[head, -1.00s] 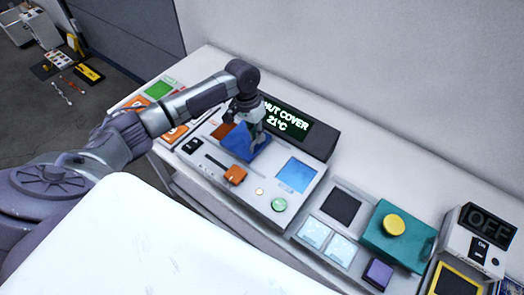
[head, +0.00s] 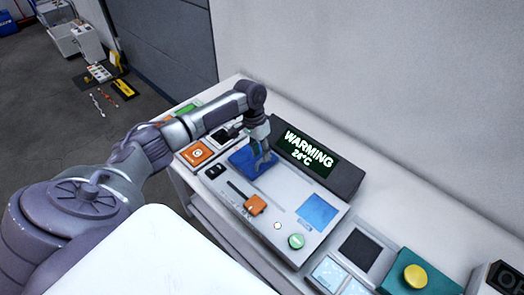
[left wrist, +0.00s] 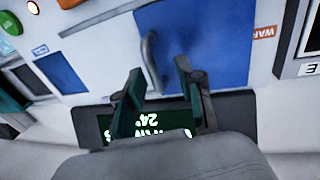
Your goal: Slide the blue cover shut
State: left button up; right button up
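The blue cover (head: 246,164) lies on the light grey panel of the device, next to the black switch (head: 215,171). No brown opening shows beside it. In the left wrist view the blue cover (left wrist: 205,40) fills the top middle, with its curved grey handle (left wrist: 150,62) upright on it. My left gripper (head: 262,163) is over the cover at its handle. In the left wrist view the left gripper (left wrist: 159,68) has its fingers well apart, with the handle just beyond the gap between the tips. My right gripper is not in view.
The panel also has an orange slider knob (head: 255,204), a light blue square (head: 317,210) and a green button (head: 296,241). A teal box with a yellow button (head: 415,276) stands at the right. The display housing rises close behind the cover.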

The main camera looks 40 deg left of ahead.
aim_at(256, 159)
pick_arm(q)
jog(key=shift+d, duration=0.1)
jog(key=shift+r, duration=0.4)
notch_tip(256, 159, up, 11)
jog(key=a, duration=0.2)
jog(key=shift+w+a, duration=0.15)
jog(key=shift+a, duration=0.1)
